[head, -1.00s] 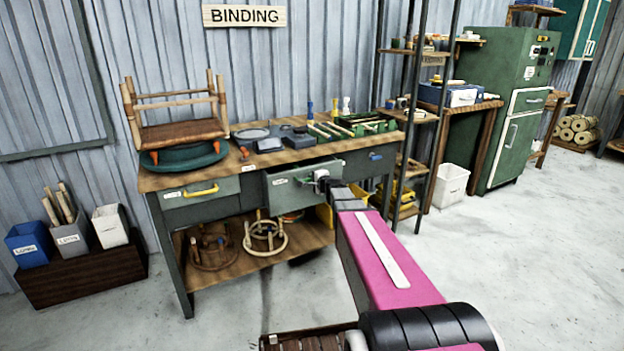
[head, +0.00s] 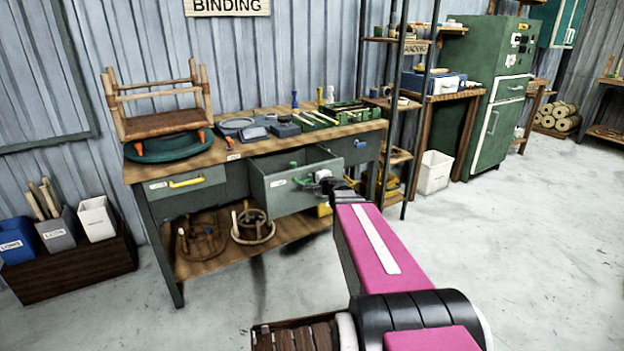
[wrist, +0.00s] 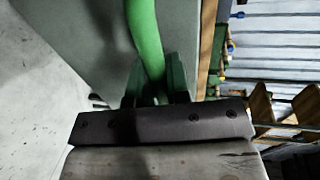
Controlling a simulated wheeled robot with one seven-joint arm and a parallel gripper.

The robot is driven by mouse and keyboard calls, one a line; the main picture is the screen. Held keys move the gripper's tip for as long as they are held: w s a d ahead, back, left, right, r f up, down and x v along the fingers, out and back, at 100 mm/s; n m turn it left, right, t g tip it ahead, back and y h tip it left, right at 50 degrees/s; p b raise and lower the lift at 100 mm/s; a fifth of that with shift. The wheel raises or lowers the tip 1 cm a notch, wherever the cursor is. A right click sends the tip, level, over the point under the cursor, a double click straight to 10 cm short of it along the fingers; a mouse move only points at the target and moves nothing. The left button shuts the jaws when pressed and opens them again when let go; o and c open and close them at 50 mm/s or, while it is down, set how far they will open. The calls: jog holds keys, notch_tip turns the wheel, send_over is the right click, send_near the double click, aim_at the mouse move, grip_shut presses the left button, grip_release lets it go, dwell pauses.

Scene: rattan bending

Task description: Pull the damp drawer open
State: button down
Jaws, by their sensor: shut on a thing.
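The middle drawer (head: 292,196) of the workbench is grey-green with a small white label too small to read, and it stands partly open. Its green handle (wrist: 146,45) runs up from my gripper in the wrist view. My gripper (head: 324,179) is at the front of this drawer in the head view, at the right part of its face. My gripper (wrist: 158,98) is shut on the green handle. The gripper's dark body hides part of the handle.
The workbench (head: 225,153) has a left drawer with a yellow handle (head: 186,182) and a right drawer with a blue handle (head: 361,143). A stool frame (head: 160,122) and tools stand on top. A shelf rack (head: 409,110) stands to the right. The floor in front is clear.

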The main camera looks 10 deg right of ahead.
jog(key=c, duration=1.1)
grip_release()
jog(key=v, duration=1)
jog(key=shift+s, duration=0.3)
jog(key=shift+d, duration=0.15)
